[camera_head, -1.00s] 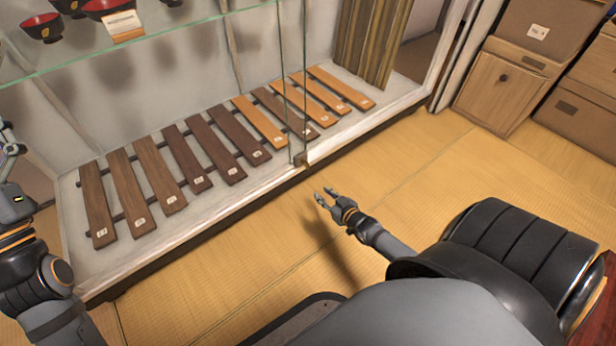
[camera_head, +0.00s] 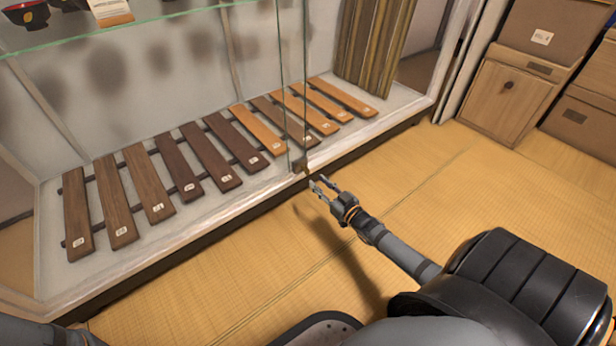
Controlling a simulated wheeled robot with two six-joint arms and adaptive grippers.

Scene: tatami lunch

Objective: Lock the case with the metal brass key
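The case is a glass-fronted display case (camera_head: 60,300) with a white floor, running from lower left to upper right. A small dark lock fitting (camera_head: 299,165) sits at the bottom edge where the glass panes meet. My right gripper (camera_head: 317,182) is just in front of this fitting and slightly below it, pointing up and left. Its two fingers show apart at this small size. I cannot make out a brass key in or near them, and cannot tell if the tips touch the fitting. My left gripper is out of view; only a dark arm part shows at the lower left.
Several wooden slats (camera_head: 160,185) lie in a row on the case floor. A glass shelf (camera_head: 150,20) above holds dark bowls (camera_head: 27,13) and a card. Wooden boxes (camera_head: 505,100) stand at the right. The tatami floor (camera_head: 440,190) before the case is clear.

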